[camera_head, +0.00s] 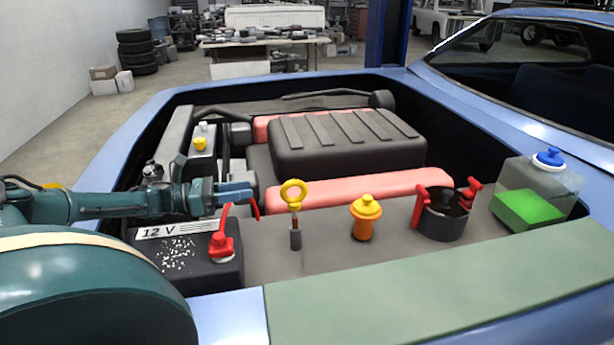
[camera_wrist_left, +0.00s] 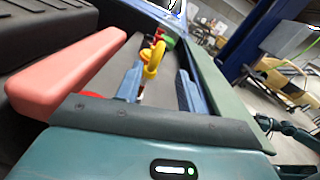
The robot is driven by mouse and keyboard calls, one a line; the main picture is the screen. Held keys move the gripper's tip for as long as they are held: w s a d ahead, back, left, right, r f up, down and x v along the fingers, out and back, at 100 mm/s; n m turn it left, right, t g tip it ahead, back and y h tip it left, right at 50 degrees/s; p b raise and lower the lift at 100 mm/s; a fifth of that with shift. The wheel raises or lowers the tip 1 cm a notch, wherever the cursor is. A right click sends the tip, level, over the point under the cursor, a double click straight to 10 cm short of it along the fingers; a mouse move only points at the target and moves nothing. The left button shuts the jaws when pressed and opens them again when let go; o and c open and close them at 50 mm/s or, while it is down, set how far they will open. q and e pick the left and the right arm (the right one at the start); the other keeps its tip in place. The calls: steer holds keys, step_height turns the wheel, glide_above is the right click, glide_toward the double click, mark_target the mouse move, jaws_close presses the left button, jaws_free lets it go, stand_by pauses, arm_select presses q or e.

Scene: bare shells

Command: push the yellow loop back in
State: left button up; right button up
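The yellow loop (camera_head: 293,190) stands upright on a thin stem above a dark grey tube (camera_head: 295,240); a length of stem shows between loop and tube. My left gripper (camera_head: 238,192) is left of the loop at about its height, apart from it, pointing toward it. In the left wrist view the loop (camera_wrist_left: 152,62) shows beyond and between the two blue fingers of that gripper (camera_wrist_left: 158,88), which are apart with nothing held. My right gripper is out of the head view; a teal arm (camera_wrist_left: 290,130) shows small at the wrist view's right edge, its gripper unclear.
A 12 V battery (camera_head: 190,262) with a red terminal clamp (camera_head: 221,245) sits below my left gripper. Right of the loop stand a yellow-orange cap (camera_head: 365,215), a dark pot with red clips (camera_head: 443,215) and a blue-capped tank (camera_head: 545,175). The engine cover (camera_head: 345,145) lies behind.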

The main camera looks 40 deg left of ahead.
mark_target(295, 183)
arm_select(q)
steer(key=b+x, duration=0.9)
steer(key=x, duration=0.1)
steer(key=shift+w+d+b, duration=0.1)
steer(key=shift+d+b, duration=0.05)
steer(key=shift+b, duration=0.2)
steer(key=shift+w+d+r, duration=0.15)
steer(key=shift+w, duration=0.15)
steer(key=shift+w+d+p, duration=0.3)
steer(key=shift+w+d, duration=0.05)
steer(key=shift+w, duration=0.05)
steer(key=shift+w+d, duration=0.25)
steer(key=shift+w, duration=0.1)
arm_select(e)
steer(key=shift+m+t+y, duration=0.3)
steer(key=shift+m+t, duration=0.2)
steer(key=shift+m, duration=0.2)
steer(key=f, duration=0.4)
steer(key=shift+s+a+f, duration=0.15)
steer(key=shift+s+a, duration=0.05)
steer(key=shift+a, duration=0.2)
steer(key=shift+w, duration=0.1)
